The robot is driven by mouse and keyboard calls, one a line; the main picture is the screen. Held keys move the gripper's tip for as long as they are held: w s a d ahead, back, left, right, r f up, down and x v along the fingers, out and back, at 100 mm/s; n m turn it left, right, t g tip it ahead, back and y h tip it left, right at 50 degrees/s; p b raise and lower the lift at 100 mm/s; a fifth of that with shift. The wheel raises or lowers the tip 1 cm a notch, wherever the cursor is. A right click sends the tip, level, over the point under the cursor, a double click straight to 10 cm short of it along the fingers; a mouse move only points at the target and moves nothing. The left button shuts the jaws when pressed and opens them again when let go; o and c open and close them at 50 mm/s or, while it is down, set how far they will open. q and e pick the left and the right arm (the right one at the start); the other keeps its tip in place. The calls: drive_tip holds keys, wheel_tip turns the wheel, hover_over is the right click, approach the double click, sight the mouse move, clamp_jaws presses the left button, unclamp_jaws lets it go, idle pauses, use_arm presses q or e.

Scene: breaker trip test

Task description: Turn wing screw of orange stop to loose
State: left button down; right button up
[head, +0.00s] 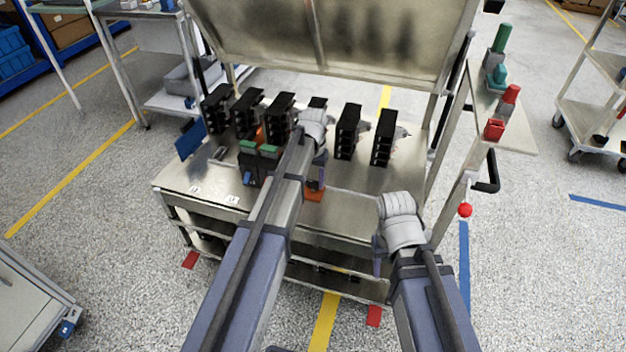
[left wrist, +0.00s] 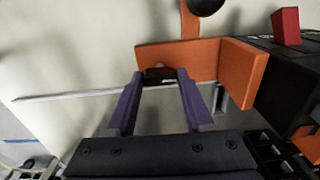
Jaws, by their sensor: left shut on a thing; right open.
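The orange stop (left wrist: 215,58) is an L-shaped piece with a long flat face in the left wrist view. In the head view an orange piece (head: 314,195) shows at the tip of my left gripper (head: 317,182). A small dark part, which looks like the wing screw (left wrist: 160,73), sits against the orange face. My left gripper (left wrist: 161,78) has its purple fingers on either side of this part and is shut on it. Its exact turn angle cannot be told. My right gripper (head: 378,258) is open and empty by the bench's front right.
Several black breakers (head: 347,132) stand in a row on the metal bench (head: 350,205). A dark block with green tops (head: 258,150) stands left of my left arm. A side shelf (head: 512,132) holds red and green items. A raised metal panel (head: 340,35) stands behind.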

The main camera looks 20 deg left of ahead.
use_arm(q)
drive_tip(key=n, duration=0.4)
drive_tip(key=shift+n, duration=0.4)
drive_tip(key=n, duration=0.9)
drive_tip(key=shift+n, duration=2.2)
drive_tip(key=shift+c, duration=1.4)
unclamp_jaws()
